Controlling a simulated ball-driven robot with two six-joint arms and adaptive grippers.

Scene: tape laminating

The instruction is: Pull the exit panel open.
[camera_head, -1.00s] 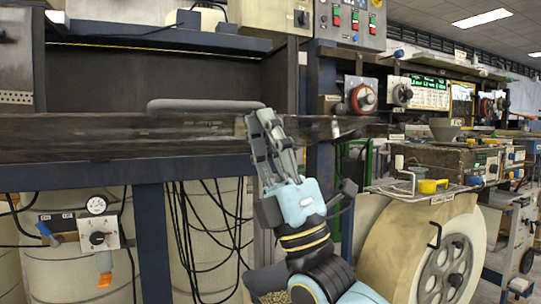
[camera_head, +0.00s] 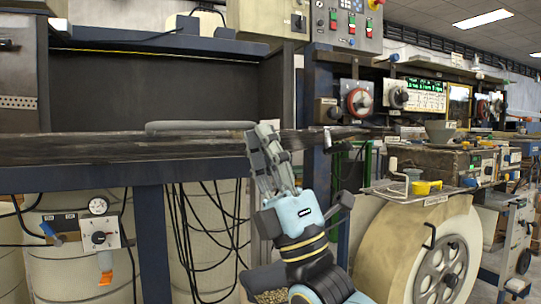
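The exit panel (camera_head: 110,149) is a long dark, worn board across the machine's front, below a dark opening. A grey rounded handle bar (camera_head: 195,127) lies along its upper edge. My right gripper (camera_head: 260,131) is at the right end of this handle, with its fingers pointing up in front of the panel. The fingertips overlap the handle's end; whether they clasp it cannot be told. My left gripper is out of view.
A blue frame beam (camera_head: 90,177) runs below the panel, with a blue post (camera_head: 153,240) and hanging black cables (camera_head: 205,225) beneath. A large cream wheel (camera_head: 415,250) stands at the right. A control box with a gauge (camera_head: 98,206) is at lower left.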

